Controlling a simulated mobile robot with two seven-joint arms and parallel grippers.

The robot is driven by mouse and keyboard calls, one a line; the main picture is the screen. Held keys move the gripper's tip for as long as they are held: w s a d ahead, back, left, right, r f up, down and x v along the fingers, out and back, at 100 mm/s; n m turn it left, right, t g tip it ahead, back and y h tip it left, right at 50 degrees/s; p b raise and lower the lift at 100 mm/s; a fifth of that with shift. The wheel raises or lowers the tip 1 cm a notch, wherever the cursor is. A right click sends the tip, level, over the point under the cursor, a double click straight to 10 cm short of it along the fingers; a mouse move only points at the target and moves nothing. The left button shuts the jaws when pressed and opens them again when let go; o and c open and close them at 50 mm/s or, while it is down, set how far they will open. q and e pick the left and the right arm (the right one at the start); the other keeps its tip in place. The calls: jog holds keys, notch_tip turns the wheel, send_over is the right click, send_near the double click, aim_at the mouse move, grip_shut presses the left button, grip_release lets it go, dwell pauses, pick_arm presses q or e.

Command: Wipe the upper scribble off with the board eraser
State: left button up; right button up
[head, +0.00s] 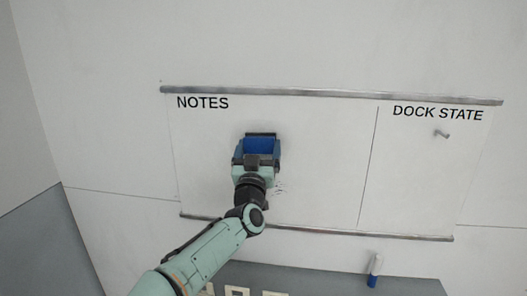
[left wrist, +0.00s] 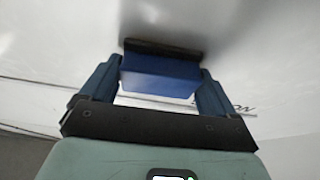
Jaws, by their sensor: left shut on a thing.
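The board eraser (head: 262,144), blue with a dark pad, is at the NOTES part of the whiteboard (head: 320,165). My left gripper (head: 258,157) is shut on it. In the left wrist view the eraser (left wrist: 160,77) sits between the two blue fingers of the gripper (left wrist: 157,88), its dark pad toward the white surface; it seems to touch or nearly touch it. Small dark specks of a scribble (head: 279,188) show just right of my wrist, below the eraser. No other scribble shows in NOTES; the gripper and arm hide part of the board. My right gripper is not in view.
Metal rails run along the board's top (head: 330,94) and bottom (head: 400,236). A small grey mark or piece (head: 441,134) is under DOCK STATE. A white and blue marker (head: 374,271) stands below the board. Pale shapes (head: 240,292) show at the bottom edge.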

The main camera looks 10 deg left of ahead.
aim_at(239, 138)
pick_arm(q)
jog(key=shift+s+a+b, duration=0.15)
jog(key=shift+a+b, duration=0.35)
jog(key=shift+a, duration=2.45)
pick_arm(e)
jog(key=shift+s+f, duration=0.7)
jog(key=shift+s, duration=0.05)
pick_arm(q)
jog(key=shift+s+a+f+b, duration=0.15)
jog(key=shift+a+b, duration=0.15)
jog(key=shift+a, duration=1.15)
jog(key=shift+s+a, duration=0.1)
jog(key=shift+a, duration=2)
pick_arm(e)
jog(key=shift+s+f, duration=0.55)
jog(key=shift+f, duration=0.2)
pick_arm(q)
jog(key=shift+s+b, duration=0.25)
jog(key=shift+b, duration=0.35)
jog(key=shift+s+d+b, duration=0.2)
jog(key=shift+s+b, duration=1.55)
jog(key=shift+s, duration=1.05)
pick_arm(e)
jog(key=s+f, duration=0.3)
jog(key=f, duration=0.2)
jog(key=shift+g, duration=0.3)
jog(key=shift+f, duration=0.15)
